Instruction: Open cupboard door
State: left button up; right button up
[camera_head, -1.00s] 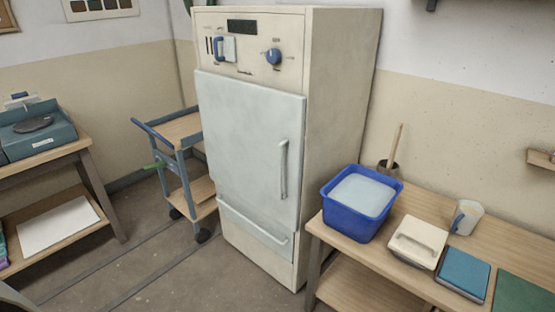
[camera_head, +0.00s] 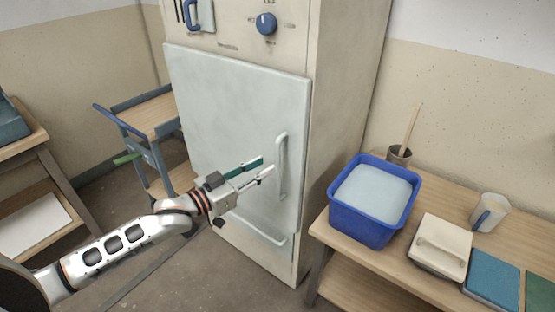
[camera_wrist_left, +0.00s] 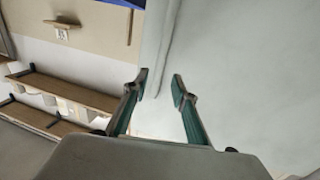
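The cupboard (camera_head: 345,110) is a tall cream cabinet with a pale grey-blue door (camera_head: 235,110), which is shut. The door's upright handle (camera_head: 281,165) is a light bar near its right edge. My left gripper (camera_head: 267,167) is open in front of the door, with its fingertips just left of the handle and apart from it as far as I can tell. The pale door surface (camera_wrist_left: 250,70) fills the right of that view. My right gripper is not in view.
A work table (camera_head: 340,235) stands close to the cupboard's right, with a blue bucket (camera_head: 365,220) near the handle side. A trolley (camera_head: 150,125) stands left of the cupboard. Open floor (camera_head: 190,280) lies in front.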

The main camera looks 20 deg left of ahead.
aim_at(276, 160)
pick_arm(q)
jog(key=shift+x, duration=3.15)
jog(key=shift+d, duration=0.15)
jog(key=shift+s, duration=0.1)
grip_shut()
